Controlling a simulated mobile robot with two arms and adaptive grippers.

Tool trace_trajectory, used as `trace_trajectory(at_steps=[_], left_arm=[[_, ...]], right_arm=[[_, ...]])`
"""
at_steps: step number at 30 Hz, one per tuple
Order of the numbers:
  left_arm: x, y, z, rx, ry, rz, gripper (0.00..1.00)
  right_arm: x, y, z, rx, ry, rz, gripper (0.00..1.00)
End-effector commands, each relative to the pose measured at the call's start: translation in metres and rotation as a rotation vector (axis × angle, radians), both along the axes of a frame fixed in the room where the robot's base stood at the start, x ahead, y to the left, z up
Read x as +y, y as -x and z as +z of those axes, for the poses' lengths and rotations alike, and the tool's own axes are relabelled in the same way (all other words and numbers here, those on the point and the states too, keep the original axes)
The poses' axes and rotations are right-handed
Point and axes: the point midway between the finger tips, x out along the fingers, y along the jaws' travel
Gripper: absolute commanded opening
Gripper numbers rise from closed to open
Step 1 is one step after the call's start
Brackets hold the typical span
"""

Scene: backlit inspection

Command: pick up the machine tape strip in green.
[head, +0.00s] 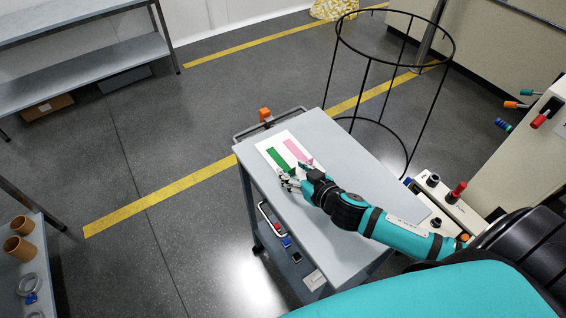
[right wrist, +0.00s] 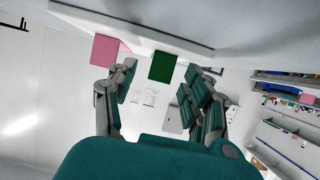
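The green tape strip (head: 279,159) lies on a white board (head: 266,146) on the grey cart top. A pink strip (head: 297,150) lies beside it, to its right. My right gripper (head: 287,182) is at the near end of the green strip. In the right wrist view the green strip's end (right wrist: 161,67) shows past the pale board's edge, between the fingers of the open gripper (right wrist: 165,82), with a gap on both sides. The pink strip's end (right wrist: 105,50) is left of the left finger. The gripper holds nothing. My left gripper is not in view.
The cart top (head: 345,150) is clear to the right of the strips. An orange item (head: 265,114) is at the cart's far end. A black wire hoop frame (head: 407,64) stands behind the cart. A white control box (head: 450,200) with knobs is close to my right forearm.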

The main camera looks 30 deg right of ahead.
Motion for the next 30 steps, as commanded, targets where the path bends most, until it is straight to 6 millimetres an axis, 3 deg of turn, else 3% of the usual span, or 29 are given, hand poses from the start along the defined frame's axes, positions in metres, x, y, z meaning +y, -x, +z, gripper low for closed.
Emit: trace_trajectory(at_steps=[1, 9, 23, 30], left_arm=[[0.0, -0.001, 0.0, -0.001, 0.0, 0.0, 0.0], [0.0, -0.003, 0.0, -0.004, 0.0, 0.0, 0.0], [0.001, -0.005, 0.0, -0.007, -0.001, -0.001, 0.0], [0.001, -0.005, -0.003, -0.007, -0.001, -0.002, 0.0]], right_arm=[[0.0, 0.0, 0.0, 0.0, 0.0, 0.0, 0.46], [0.0, 0.0, 0.0, 0.0, 0.0, 0.0, 0.12], [0.0, 0.0, 0.004, -0.002, 0.0, 0.0, 0.12], [0.0, 0.0, 0.029, -0.004, 0.001, 0.001, 0.11]])
